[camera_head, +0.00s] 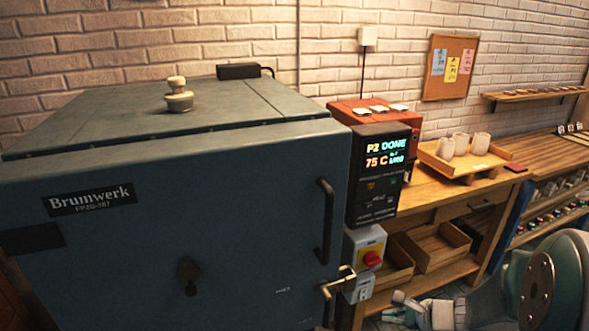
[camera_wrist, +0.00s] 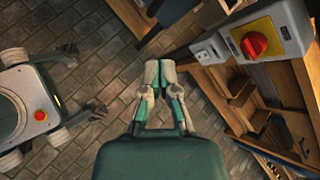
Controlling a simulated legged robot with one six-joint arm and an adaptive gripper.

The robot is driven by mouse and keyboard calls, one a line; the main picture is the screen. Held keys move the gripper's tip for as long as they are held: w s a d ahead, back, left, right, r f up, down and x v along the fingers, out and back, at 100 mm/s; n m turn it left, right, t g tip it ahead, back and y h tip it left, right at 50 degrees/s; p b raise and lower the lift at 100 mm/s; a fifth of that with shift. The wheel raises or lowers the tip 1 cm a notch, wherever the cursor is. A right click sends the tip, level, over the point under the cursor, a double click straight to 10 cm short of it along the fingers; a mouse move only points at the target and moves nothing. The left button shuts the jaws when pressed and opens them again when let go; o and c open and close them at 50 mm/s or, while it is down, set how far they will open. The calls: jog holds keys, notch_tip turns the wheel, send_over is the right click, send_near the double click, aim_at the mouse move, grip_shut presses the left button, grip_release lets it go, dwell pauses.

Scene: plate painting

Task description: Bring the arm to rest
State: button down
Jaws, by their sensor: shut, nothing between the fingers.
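My gripper (camera_wrist: 160,68) is shut and empty in the wrist view, its two pale fingertips together above the grey paved floor (camera_wrist: 105,75). In the head view my gripper (camera_head: 396,308) shows at the lower right, low beside the kiln's front corner and close to the door latch in the picture. My arm reaches in from the right edge, partly cut off by the frame. Nothing hangs from the fingers or lies between them.
A large blue-grey kiln (camera_head: 150,235) with a shut door fills the left. Its display (camera_head: 388,153) reads DONE and 75 C. A red-knobbed switch box (camera_head: 366,250) sits beside it; it also shows in the wrist view (camera_wrist: 272,38). A wooden bench (camera_head: 430,195) stands behind.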

jog(key=s+a+r+n+g, duration=0.2)
jog(key=s+a+r+n, duration=0.3)
jog(key=a+r+n, duration=0.15)
jog(key=s+r+n+h, duration=0.7)
jog(key=s+r+n, duration=0.3)
jog(key=s+n, duration=0.3)
jog(key=shift+r+n+t, duration=0.15)
jog(key=shift+n+t, duration=0.2)
jog(key=shift+t, duration=0.05)
jog(key=shift+d, duration=0.1)
